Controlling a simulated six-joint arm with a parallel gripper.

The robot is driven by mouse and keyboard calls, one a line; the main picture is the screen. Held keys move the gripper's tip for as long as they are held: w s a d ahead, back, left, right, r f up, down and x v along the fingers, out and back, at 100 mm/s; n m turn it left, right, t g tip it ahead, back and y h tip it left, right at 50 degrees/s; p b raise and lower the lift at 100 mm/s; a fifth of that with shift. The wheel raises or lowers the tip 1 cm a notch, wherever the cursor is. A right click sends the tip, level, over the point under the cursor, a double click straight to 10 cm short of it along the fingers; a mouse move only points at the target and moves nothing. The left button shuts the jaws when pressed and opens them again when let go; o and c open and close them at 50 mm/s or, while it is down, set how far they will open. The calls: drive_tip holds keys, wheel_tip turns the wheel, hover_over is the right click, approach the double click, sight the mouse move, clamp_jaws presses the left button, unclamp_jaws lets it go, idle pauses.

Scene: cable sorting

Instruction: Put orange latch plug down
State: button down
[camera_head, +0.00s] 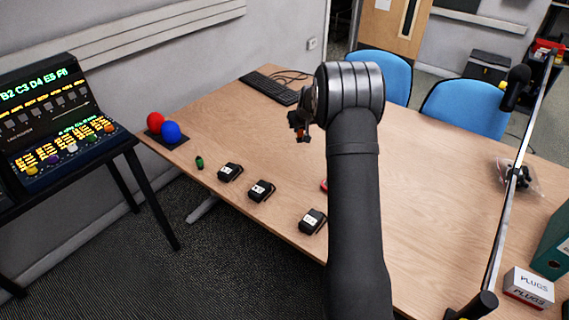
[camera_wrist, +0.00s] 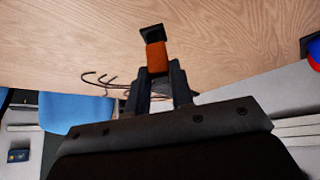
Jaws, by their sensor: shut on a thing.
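The orange latch plug (camera_wrist: 156,58) is held between the fingers of my gripper (camera_wrist: 162,85) in the wrist view. Its orange body meets a dark end that points away from the fingers. In the head view a small bit of orange (camera_head: 301,135) shows at my gripper (camera_head: 301,122), above the wooden table (camera_head: 440,200). I cannot tell how far above the table the plug is.
Several black boxes, among them one box (camera_head: 230,172), stand along the table's near edge, with a small green thing (camera_head: 199,162). Red (camera_head: 155,122) and blue (camera_head: 171,131) balls sit at the left corner. A keyboard (camera_head: 270,87) lies at the back. A PLUGS box (camera_head: 528,287) is at right.

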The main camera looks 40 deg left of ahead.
drive_tip(key=s+d+m, duration=0.2)
drive_tip(key=d, duration=0.6)
drive_tip(key=shift+s+a+f, duration=0.4)
drive_tip(key=shift+a+f, duration=1.45)
drive_tip(key=shift+a, duration=0.05)
drive_tip(key=shift+s+a+f, duration=0.4)
drive_tip(key=shift+a+f, duration=1.45)
drive_tip(key=shift+a, duration=0.05)
drive_tip(key=shift+s+a+f, duration=0.4)
drive_tip(key=shift+a+f, duration=1.45)
drive_tip(key=shift+a, duration=0.05)
drive_tip(key=shift+f, duration=0.1)
drive_tip(key=c, duration=1.3)
unclamp_jaws()
drive_tip(key=shift+o, duration=0.2)
drive_tip(key=v, duration=1.2)
drive_tip(key=shift+s+a, duration=0.1)
drive_tip(key=shift+a, duration=0.05)
